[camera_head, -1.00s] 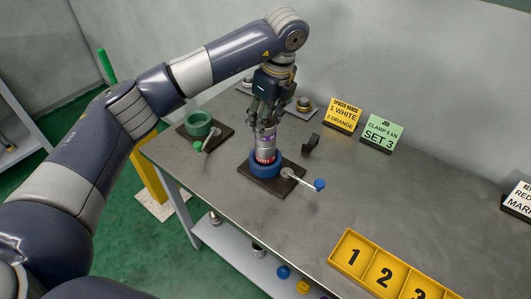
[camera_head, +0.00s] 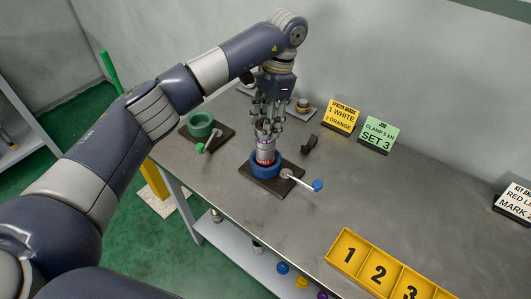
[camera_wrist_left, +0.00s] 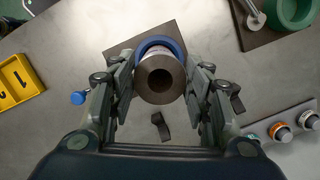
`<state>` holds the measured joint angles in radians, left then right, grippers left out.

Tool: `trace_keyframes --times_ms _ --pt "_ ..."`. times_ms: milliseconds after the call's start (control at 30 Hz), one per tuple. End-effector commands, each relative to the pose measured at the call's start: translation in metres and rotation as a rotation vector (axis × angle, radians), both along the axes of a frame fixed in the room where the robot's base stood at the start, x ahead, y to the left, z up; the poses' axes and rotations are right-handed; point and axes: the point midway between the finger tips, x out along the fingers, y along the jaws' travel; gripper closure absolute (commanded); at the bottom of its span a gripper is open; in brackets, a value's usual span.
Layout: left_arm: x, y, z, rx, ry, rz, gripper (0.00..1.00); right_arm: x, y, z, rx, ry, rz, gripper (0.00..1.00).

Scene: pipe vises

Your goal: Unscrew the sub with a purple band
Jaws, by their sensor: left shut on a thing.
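The sub (camera_head: 265,152) is a grey cylinder with a red band low down and a purplish patch higher up. It stands upright in the blue pipe vise (camera_head: 261,172) on a dark base plate. My left gripper (camera_head: 268,128) points down from above, with its fingers on either side of the sub's upper end, shut on it. In the left wrist view the sub's round end with a dark bore (camera_wrist_left: 161,79) lies between the fingers, above the blue vise ring (camera_wrist_left: 160,45). The fingers partly hide the sub's upper side. My right gripper is not in view.
A green vise (camera_head: 200,125) stands to the left. A dark hook-like block (camera_head: 309,144) is right of the sub. The blue vise's handle (camera_head: 303,182) juts right. Signs (camera_head: 341,115) stand at the back; a yellow numbered tray (camera_head: 345,268) is in front. The table's middle right is clear.

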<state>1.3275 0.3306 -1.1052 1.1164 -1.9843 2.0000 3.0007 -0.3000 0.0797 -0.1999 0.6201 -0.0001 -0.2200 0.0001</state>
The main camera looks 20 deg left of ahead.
Motion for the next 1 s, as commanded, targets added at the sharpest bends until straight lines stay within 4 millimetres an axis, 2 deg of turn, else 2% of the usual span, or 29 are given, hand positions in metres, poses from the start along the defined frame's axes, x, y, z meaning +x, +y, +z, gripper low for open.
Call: trace_keyframes --times_ms 67,100,167,467,567,1000 --pt "-0.001 -0.001 -0.002 -0.002 0.005 -0.004 0.88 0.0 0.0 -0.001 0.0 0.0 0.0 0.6" --pt "-0.001 -0.001 -0.002 -0.002 0.005 -0.004 0.48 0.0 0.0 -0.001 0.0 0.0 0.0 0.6" --pt "-0.001 -0.001 -0.002 -0.001 0.004 -0.004 0.38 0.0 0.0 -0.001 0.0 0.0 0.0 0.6" --pt "0.0 0.0 -0.001 -0.001 0.001 -0.007 0.38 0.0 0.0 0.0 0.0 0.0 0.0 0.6" --pt "0.0 0.0 -0.001 0.001 -0.001 -0.065 0.38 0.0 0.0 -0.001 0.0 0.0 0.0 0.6" --pt "-0.001 0.001 -0.003 0.001 -0.002 -0.729 0.38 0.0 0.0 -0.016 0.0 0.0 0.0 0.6"
